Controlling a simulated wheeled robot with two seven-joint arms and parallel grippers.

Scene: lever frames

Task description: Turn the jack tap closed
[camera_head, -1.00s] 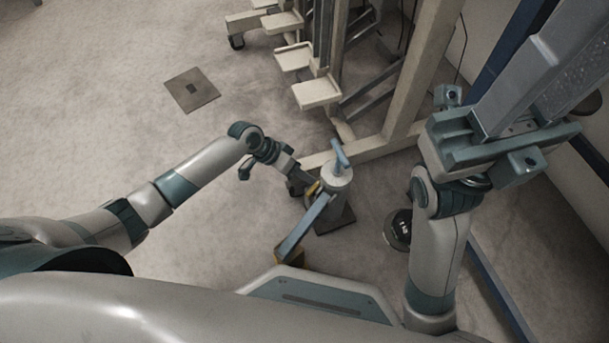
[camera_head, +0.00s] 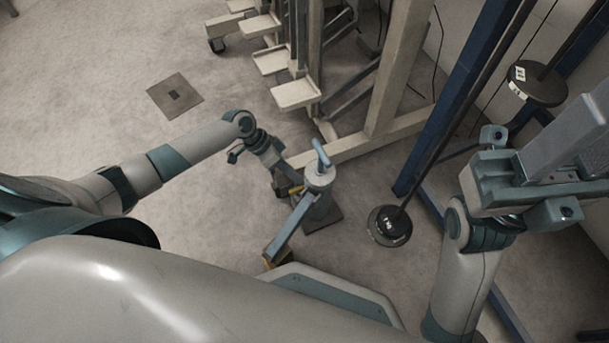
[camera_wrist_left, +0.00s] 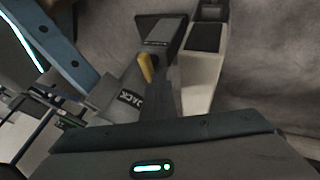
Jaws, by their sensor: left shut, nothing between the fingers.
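The jack (camera_head: 318,198) is a pale upright cylinder on a dark base, with a blue T-handle on top and a blue lever towards me. Its tap is a small yellow lever (camera_head: 297,189) low on the jack's left side.
A beige rack (camera_head: 385,90) with ledges stands behind the jack, its foot beam close by. A round black weight (camera_head: 390,226) lies to the right. A blue post (camera_head: 440,120) rises beyond it. A square floor plate (camera_head: 175,95) lies left on open floor.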

